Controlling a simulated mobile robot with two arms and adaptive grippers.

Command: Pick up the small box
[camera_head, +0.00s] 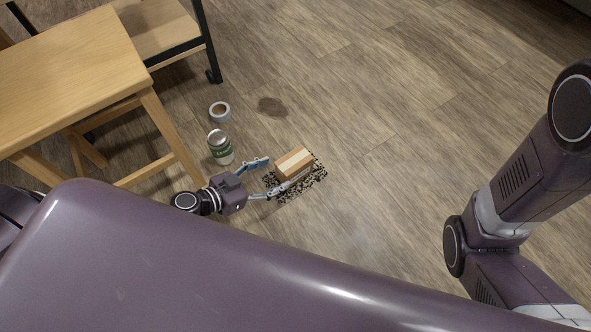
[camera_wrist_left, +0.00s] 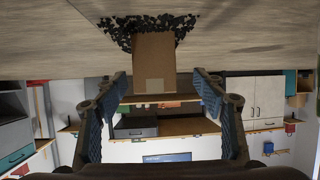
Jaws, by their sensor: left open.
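The small box (camera_head: 294,162) is a brown carton with a pale stripe along its top. It lies on the floor over a dark speckled patch (camera_head: 287,194). My left gripper (camera_head: 273,176) is open and low by the floor, its fingers pointing at the box. One finger lies along the box's near side; I cannot tell whether it touches. In the left wrist view, which appears upside down, the box (camera_wrist_left: 153,58) shows ahead between the two open fingertips (camera_wrist_left: 160,82). My right gripper is out of view.
A green-and-white can (camera_head: 220,148) and a roll of tape (camera_head: 220,112) stand left of the box. A wooden stool (camera_head: 70,75) and a black-framed shelf unit (camera_head: 160,28) are at the upper left. The floor to the right is clear.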

